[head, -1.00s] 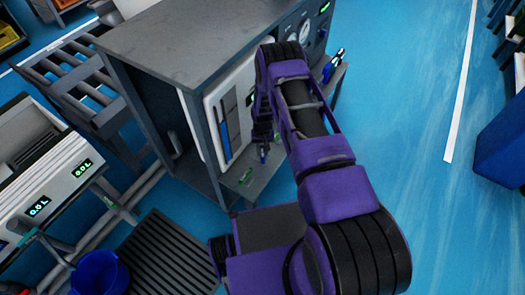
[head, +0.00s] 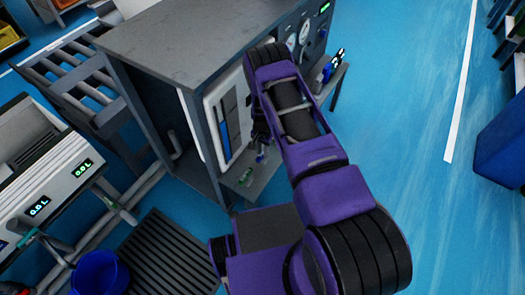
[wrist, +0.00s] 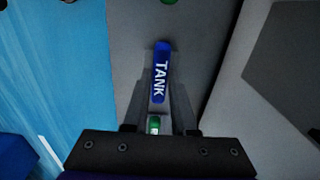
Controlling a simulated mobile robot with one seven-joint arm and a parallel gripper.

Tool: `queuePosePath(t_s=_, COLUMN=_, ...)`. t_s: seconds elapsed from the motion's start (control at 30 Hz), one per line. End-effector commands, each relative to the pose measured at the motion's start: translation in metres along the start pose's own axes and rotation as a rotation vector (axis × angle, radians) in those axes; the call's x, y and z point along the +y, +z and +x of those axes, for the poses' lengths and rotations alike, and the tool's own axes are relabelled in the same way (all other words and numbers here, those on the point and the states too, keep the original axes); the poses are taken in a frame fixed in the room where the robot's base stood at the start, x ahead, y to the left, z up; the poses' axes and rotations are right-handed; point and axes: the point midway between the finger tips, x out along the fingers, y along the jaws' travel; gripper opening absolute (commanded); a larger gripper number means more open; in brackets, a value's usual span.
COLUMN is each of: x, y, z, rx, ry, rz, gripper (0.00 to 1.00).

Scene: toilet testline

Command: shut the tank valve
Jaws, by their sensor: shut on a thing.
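The tank valve's blue handle (wrist: 160,75), lettered TANK in white, shows in the wrist view, running lengthwise against a grey panel. My gripper (wrist: 159,108) has a finger on each side of the handle's near part and is shut on it. A small green part (wrist: 153,125) shows between the fingers, close to the gripper body. In the head view, my gripper (head: 261,135) is dark and partly hidden behind my purple arm, at the front of the grey bench. The valve body is mostly hidden there.
The grey bench (head: 185,38) holds a white panel and gauges (head: 304,30). A blue bucket (head: 100,272) and black grate (head: 165,255) lie at left. Blue floor at right is clear up to a blue bin (head: 500,145).

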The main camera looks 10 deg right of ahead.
Motion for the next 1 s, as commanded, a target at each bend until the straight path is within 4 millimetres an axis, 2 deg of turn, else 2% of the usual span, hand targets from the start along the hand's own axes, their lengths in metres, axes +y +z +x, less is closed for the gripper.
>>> queuePosePath(t_s=0.5, x=-0.0003, y=-0.0003, z=-0.0003, rx=0.000, ry=-0.001, rz=0.026, gripper=0.00)
queuePosePath(t_s=0.53, x=-0.0003, y=-0.0003, z=-0.0003, rx=0.000, ry=-0.001, rz=0.025, gripper=0.27)
queuePosePath(t_s=0.7, x=-0.0002, y=-0.0002, z=-0.0002, rx=0.000, ry=-0.001, rz=0.025, gripper=0.55)
queuePosePath(t_s=1.0, x=-0.0002, y=-0.0002, z=-0.0017, rx=0.000, ry=0.000, rz=0.023, gripper=0.55)
